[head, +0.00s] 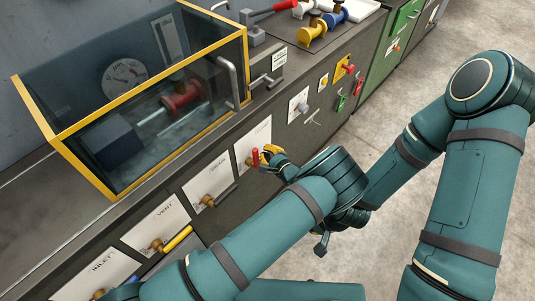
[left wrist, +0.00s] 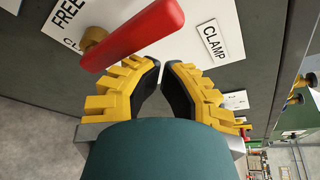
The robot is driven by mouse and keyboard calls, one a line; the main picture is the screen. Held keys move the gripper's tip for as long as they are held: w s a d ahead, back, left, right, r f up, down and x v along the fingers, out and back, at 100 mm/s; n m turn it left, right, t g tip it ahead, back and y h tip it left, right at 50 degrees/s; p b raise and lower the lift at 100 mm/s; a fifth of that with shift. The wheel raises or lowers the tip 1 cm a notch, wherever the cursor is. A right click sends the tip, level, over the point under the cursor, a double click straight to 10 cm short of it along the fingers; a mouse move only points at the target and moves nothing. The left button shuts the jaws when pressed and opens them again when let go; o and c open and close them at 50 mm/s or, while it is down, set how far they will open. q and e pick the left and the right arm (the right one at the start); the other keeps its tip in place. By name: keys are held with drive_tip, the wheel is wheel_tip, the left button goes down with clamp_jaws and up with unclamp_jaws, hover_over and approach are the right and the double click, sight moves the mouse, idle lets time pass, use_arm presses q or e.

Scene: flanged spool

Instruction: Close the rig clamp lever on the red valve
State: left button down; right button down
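The red lever (head: 255,158) stands out from a white plate on the bench front. In the left wrist view the lever (left wrist: 135,35) runs from a brass pivot (left wrist: 93,40) towards the upper right, between a FREE marking and a CLAMP label (left wrist: 215,43). My left gripper (head: 268,155) is right beside the lever. In the left wrist view its yellow fingers (left wrist: 164,66) have tips almost together, just below the lever, with nothing seen between them. Contact cannot be told. A red flanged spool (head: 182,101) lies inside the yellow-framed glass case. My right gripper's fingers do not show.
The glass case (head: 150,128) stands on the bench, left of my left gripper. Several other handles stick out of the bench front, including a yellow one (head: 177,239) by the VENT plate (head: 155,224). The floor (head: 400,75) on the right is clear.

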use_arm(q)
wheel_tip(320, 180, up, 9)
drive_tip(key=shift+a, duration=0.25)
drive_tip(key=shift+d, duration=0.15)
idle(0.4)
